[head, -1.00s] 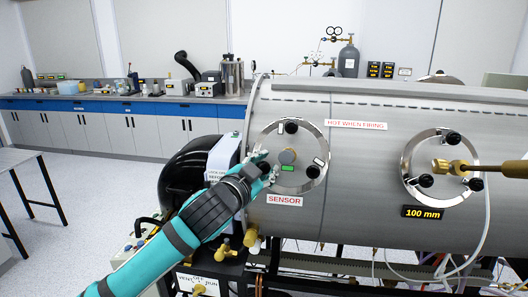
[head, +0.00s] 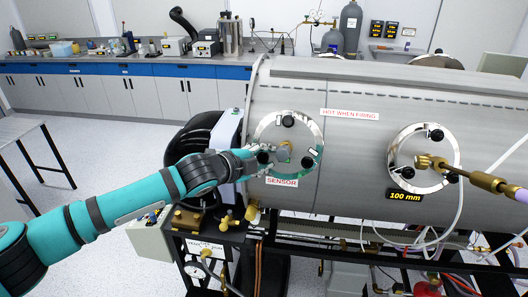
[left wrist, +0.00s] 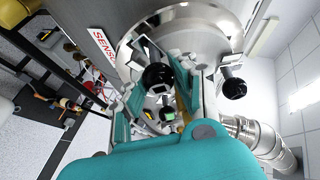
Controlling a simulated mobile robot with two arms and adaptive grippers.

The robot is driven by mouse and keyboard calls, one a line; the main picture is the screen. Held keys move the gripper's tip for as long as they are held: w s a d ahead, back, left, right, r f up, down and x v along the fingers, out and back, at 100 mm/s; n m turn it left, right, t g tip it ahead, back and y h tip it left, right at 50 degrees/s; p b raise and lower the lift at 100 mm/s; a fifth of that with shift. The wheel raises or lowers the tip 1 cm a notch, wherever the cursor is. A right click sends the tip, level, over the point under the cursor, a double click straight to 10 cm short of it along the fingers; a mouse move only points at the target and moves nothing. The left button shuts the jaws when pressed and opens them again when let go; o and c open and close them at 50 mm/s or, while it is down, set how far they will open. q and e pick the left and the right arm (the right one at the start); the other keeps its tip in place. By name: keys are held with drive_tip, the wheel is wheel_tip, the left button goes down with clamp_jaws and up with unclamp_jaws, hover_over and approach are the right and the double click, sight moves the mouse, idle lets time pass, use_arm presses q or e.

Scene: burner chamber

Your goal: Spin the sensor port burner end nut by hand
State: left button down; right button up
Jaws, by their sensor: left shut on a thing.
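The sensor port flange (head: 313,134) is a shiny ring on the left end of the steel chamber, above the SENSOR label (head: 282,182). It carries black round nuts: one at the top (head: 289,121), one at lower right (head: 308,162), and one at lower left (head: 263,157). My left gripper (head: 268,154) is at the lower-left nut, with its fingers shut around it and partly hiding it. In the left wrist view a black nut (left wrist: 158,76) shows between the grey-and-teal fingers, close to the flange. My right gripper is not in view.
The 100 mm port (head: 424,158), with a brass fitting and rod, is to the right. Valves and a gauge (head: 206,252) sit below the chamber. A black rounded housing (head: 190,140) is behind my left arm. A bench (head: 140,75) runs along the back wall.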

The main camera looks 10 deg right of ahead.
use_arm(q)
drive_tip(key=shift+f+m, duration=0.15)
drive_tip(key=shift+m, duration=0.35)
drive_tip(key=c, duration=1)
unclamp_jaws()
drive_tip(key=shift+c, duration=0.2)
drive_tip(key=v, duration=1.2)
drive_tip(key=shift+w, duration=0.1)
